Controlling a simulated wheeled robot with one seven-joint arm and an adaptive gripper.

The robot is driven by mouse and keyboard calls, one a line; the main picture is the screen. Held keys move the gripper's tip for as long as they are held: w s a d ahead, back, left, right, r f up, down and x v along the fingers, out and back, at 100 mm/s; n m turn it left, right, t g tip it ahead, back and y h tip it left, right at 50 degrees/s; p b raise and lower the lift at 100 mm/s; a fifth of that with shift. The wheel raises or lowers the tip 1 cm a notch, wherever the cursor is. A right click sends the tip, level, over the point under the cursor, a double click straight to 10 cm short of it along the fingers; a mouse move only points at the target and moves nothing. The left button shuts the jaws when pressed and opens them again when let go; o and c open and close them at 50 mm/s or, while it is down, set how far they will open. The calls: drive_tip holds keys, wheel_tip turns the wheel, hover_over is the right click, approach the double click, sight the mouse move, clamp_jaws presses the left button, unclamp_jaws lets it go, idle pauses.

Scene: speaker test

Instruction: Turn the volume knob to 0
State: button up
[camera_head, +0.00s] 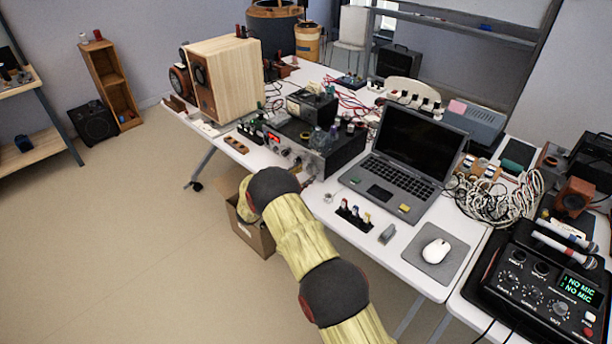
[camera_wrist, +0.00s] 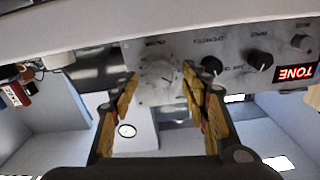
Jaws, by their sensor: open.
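The volume knob (camera_wrist: 158,72) is a pale silver dial on the grey front panel (camera_wrist: 190,52) of a device, which appears upside down in the wrist view. My gripper (camera_wrist: 160,82) is open, with one finger on each side of the knob. I cannot tell whether the fingers touch it. The knob's pointer is too blurred to read. In the head view the device (camera_head: 345,150) stands at the table's front edge, and my arm reaches up to its front. The knob cannot be made out clearly there.
A cardboard box (camera_head: 247,232) stands on the floor below.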

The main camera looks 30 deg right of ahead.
drive_tip(key=shift+x, duration=0.95)
drive_tip(key=shift+c, duration=1.3)
drive_tip(key=c, duration=0.9)
